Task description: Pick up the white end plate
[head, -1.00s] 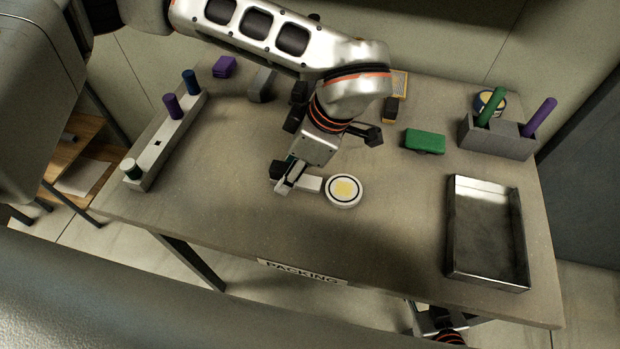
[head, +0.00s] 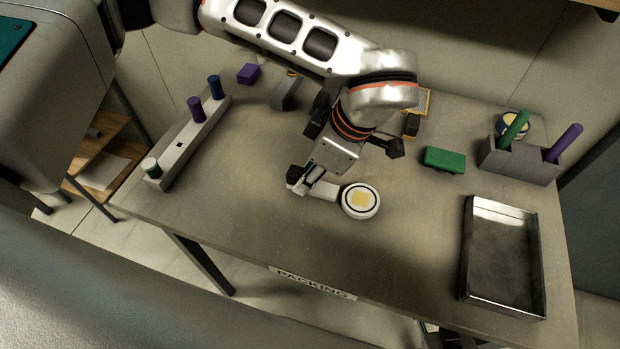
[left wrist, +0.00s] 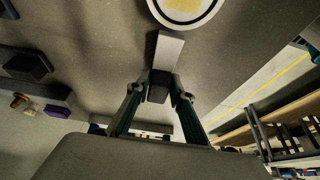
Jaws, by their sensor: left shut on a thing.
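The white end plate (head: 374,207) is a round white disc with a dark ring and a yellow centre, with a pale bar-shaped handle on its left side. It is low over the middle of the packing table; I cannot tell whether it touches the top. My left gripper (head: 308,187) is shut on the end of this handle. In the left wrist view the fingers (left wrist: 160,88) close on the handle (left wrist: 167,48), and the disc (left wrist: 186,8) is cut off at the top edge. Only a small part of my right gripper (head: 431,330) shows below the table's front edge.
An empty metal tray (head: 466,250) lies at the right. A grey holder (head: 517,166) with green and purple pegs stands behind it. A green block (head: 444,159) lies nearer the plate. A long pale rack (head: 180,146) with coloured pegs stands left. The table front is clear.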

